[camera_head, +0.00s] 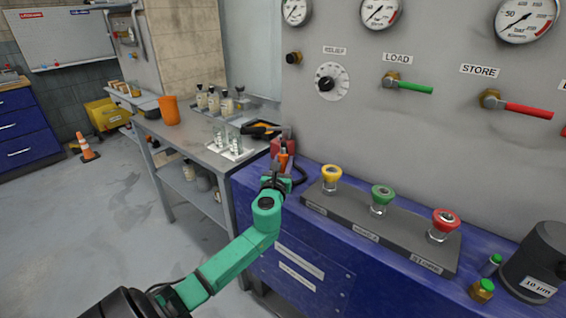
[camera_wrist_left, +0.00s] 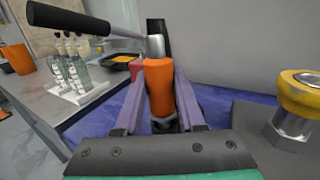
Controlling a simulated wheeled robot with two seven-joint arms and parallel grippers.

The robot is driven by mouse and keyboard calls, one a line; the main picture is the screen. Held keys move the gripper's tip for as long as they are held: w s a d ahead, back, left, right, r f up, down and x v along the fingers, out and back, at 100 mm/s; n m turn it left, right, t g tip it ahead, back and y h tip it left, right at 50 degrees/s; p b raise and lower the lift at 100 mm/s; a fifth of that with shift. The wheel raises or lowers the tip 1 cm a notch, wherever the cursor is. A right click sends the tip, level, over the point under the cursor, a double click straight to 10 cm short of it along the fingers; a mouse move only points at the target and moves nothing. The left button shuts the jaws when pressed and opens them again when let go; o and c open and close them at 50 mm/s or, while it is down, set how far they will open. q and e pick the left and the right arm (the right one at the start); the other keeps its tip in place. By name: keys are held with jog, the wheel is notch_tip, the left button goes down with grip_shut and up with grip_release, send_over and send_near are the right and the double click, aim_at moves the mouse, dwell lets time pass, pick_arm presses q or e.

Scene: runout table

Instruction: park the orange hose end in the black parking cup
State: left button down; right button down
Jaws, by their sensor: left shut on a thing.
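The orange hose end (camera_head: 284,158) stands roughly upright at the back left corner of the blue bench. My left gripper (camera_head: 277,174) is shut on it. My right gripper is not in view.
A dark block with yellow (camera_head: 331,172), green (camera_head: 381,192) and red (camera_head: 445,219) capped fittings lies between my left gripper and the black cylinder. A black handle (camera_wrist_left: 68,18) crosses above in the wrist view. Bottles (camera_head: 228,138) stand on the grey table at left.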

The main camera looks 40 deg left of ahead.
pick_arm(q)
jog(key=shift+f+b, duration=0.55)
jog(key=shift+f, duration=0.1)
jog(key=shift+c, duration=2.2)
grip_release()
jog(key=v, duration=1.4)
jog(key=shift+s+b, duration=0.25)
jog(key=shift+b, duration=0.05)
jog(key=shift+d, duration=0.15)
